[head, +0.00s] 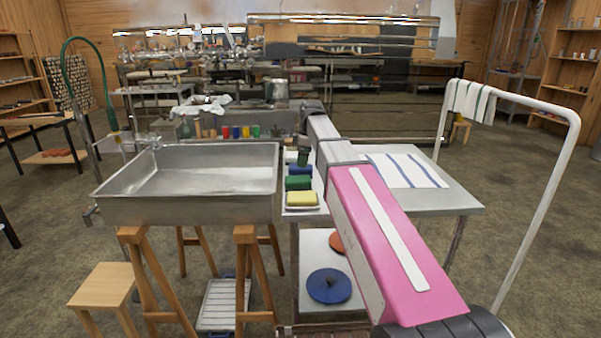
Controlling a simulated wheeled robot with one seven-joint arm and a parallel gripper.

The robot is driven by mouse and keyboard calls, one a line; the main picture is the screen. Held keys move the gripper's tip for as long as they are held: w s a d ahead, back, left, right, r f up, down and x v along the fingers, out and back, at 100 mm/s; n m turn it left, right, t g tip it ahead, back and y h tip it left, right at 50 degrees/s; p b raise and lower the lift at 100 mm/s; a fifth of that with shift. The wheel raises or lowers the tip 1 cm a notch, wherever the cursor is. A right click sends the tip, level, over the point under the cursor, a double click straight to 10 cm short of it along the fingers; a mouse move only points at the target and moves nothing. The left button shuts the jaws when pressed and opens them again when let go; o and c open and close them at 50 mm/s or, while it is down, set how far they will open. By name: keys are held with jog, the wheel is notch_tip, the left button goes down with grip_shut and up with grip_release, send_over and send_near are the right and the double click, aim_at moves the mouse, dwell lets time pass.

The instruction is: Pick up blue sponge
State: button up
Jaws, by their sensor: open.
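The blue sponge (300,170) lies near the far end of a short row on a narrow pale tray (288,209), just right of the big metal sink. A green sponge (299,183) lies in front of it, and a yellow sponge (302,198) is nearest. A small dark green item (303,157) stands just behind the blue sponge and partly overlaps it in view. My pink and grey arm reaches forward close to the right of this row. I cannot make out my gripper's fingers; the far end of my arm shows only as a dark joint.
The deep steel sink (190,213) fills the left side, with a green hose tap (112,122). Several coloured cups stand behind it. A striped towel (405,170) lies on the metal table right of my arm. A white rail (545,215) rises farther right.

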jog(key=shift+s+a+f, duration=0.1)
jog(key=shift+a+f, duration=0.15)
jog(key=shift+f, duration=0.9)
jog(key=shift+s+a+f, duration=0.1)
jog(key=shift+a+f, duration=0.1)
jog(key=shift+f, duration=0.95)
jog(key=c, duration=1)
jog(key=shift+r, duration=0.15)
jog(key=shift+r, duration=0.55)
notch_tip(320, 180, up, 3)
jog(key=shift+w+f, duration=0.1)
jog(key=shift+f, duration=0.05)
jog(key=s+d+r, duration=0.2)
jog(key=s, duration=0.1)
jog(key=s+d+r, duration=0.2)
jog(key=s, duration=0.1)
jog(key=s+d+r, duration=0.2)
jog(key=s+r, duration=0.1)
jog(key=s, duration=0.1)
